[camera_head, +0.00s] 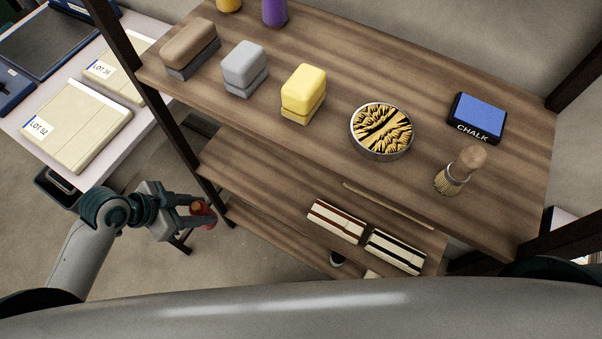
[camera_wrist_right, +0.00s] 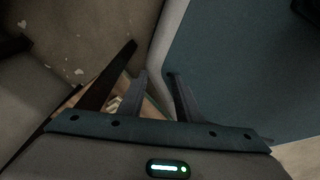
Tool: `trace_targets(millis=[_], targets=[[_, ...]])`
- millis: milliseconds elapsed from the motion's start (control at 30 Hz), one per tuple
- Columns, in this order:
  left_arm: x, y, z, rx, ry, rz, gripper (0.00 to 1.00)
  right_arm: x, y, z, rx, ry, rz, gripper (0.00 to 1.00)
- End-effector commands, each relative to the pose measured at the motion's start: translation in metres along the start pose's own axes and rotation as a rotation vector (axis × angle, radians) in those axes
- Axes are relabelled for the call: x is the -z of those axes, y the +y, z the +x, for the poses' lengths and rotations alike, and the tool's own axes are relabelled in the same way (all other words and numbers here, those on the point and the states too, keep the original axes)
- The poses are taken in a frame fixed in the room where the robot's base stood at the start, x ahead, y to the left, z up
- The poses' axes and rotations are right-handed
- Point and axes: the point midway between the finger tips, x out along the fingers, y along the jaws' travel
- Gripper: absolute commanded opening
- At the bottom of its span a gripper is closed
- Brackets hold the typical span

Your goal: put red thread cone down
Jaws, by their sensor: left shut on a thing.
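The red thread cone (camera_head: 202,209) shows only in part in the head view, at the lower left. My left gripper (camera_head: 206,214) is shut on the red thread cone and holds it in front of the left end of the wooden shelf unit, apart from the boards. The fingers hide part of the cone. My right gripper (camera_wrist_right: 157,74) shows in the right wrist view with its two fingers apart and nothing seen between them.
The top shelf (camera_head: 330,75) bears a purple cone (camera_head: 274,12), a yellow block stack (camera_head: 303,93), a round pin tin (camera_head: 381,131), a brush (camera_head: 461,170) and a chalk box (camera_head: 476,117). Lower boards hold striped bundles (camera_head: 336,221). A table (camera_head: 68,160) with boxes stands left.

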Motion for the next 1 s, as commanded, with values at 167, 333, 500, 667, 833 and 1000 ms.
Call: trace_targets(millis=[167, 333, 500, 667, 833, 1000], targets=[[0.001, 0.0, 0.0, 0.0, 0.001, 0.0, 0.12, -0.004, -0.006, 0.0, 0.006, -0.005, 0.003, 0.31], [0.001, 0.0, 0.0, 0.0, 0.001, 0.0, 0.12, -0.007, -0.007, 0.0, 0.006, -0.01, 0.003, 0.31], [0.004, -0.002, 0.001, 0.001, 0.002, -0.001, 0.12, -0.009, -0.005, -0.002, 0.004, -0.013, 0.002, 0.31], [0.018, -0.009, 0.008, 0.001, 0.005, -0.001, 0.12, -0.017, -0.002, -0.006, 0.002, -0.035, 0.002, 0.31], [0.045, -0.022, 0.023, 0.0, 0.006, -0.002, 0.12, -0.041, 0.003, -0.015, -0.004, -0.09, 0.004, 0.31], [0.074, -0.038, 0.041, 0.0, 0.005, -0.002, 0.12, -0.042, 0.009, -0.025, -0.009, -0.095, 0.003, 0.31]])
